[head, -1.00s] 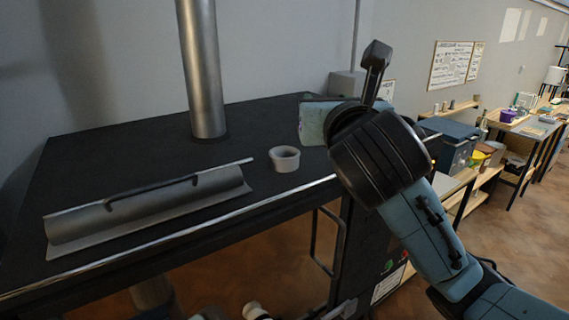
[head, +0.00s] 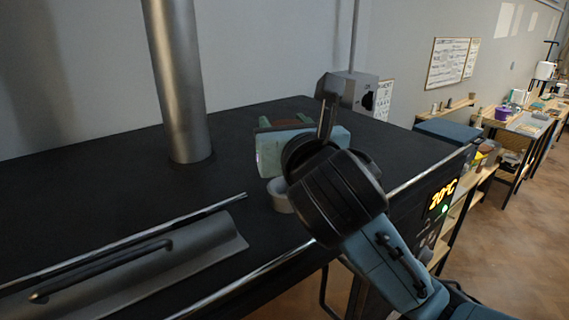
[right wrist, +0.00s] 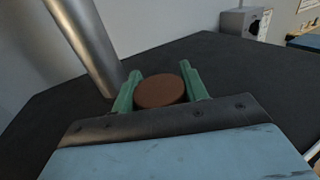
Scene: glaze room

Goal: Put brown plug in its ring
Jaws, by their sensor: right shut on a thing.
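The brown plug (right wrist: 161,91) is a round disc held between the two green fingers of my right gripper (right wrist: 158,88) in the right wrist view. In the head view a brown part of the plug (head: 293,123) shows at the far side of my right gripper (head: 294,121), above the black top. The ring (head: 279,197) is a small whitish round collar on the black top, in front of the gripper and partly hidden by my right arm. My left gripper is not in view.
The black kiln top (head: 110,190) carries a steel flue pipe (head: 180,90) behind and a grey cover with a handle (head: 140,262) at the front left. The top is clear around the pipe.

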